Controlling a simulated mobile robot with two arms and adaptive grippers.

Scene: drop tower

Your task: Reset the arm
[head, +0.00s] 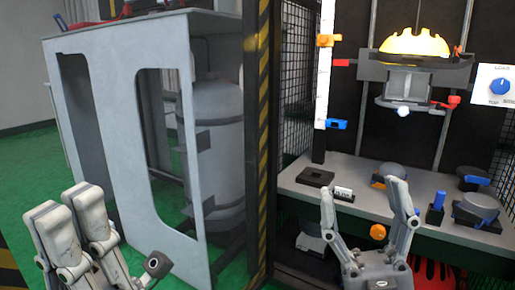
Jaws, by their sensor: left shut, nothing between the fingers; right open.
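The drop tower stands at the right. Its dark holder (415,70) carries a glowing yellow dome (415,43). Below it, a grey ring-shaped arm (400,103) has a small pale ball (403,111) at its front and a red knob (453,102) at its right end. I cannot tell for sure which part the task calls the arm. My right gripper (363,191) is open and empty, fingers up, in front of the tower's shelf and below the ring. My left gripper (63,200) is shut and empty at the lower left, before the grey cabinet, far from the tower.
A grey shelf (350,207) bears dark round pieces (476,208), a blue-topped piece (437,205) and a black block (316,177). A white scale (324,85) with coloured markers stands left. A blue dial (499,86) is at right. A striped post (262,150) separates cabinet (125,150) and tower.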

